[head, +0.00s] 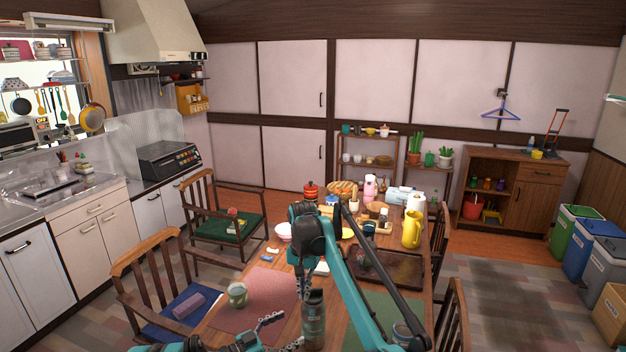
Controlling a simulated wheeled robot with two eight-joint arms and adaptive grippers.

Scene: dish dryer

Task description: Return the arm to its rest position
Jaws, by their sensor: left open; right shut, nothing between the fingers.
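My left gripper (281,332) is at the bottom edge of the head view, low over the near end of the table. Its two chain-like fingers are spread, with nothing between them. A dark grey bottle (314,320) stands just right of them; I cannot tell whether they touch. My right arm (359,300) rises from the lower right across the table to a dark joint near the middle. My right gripper (303,268) is dark and hangs below that joint over the table. It looks shut and empty; its fingertips are hard to make out.
The wooden table (222,317) carries a greenish cup (237,295) on a pink mat (262,288), a brown tray (398,268), a yellow pitcher (411,229) and crowded items at the far end. Chairs (146,262) flank it. Floor is open at right, before the bins (577,232).

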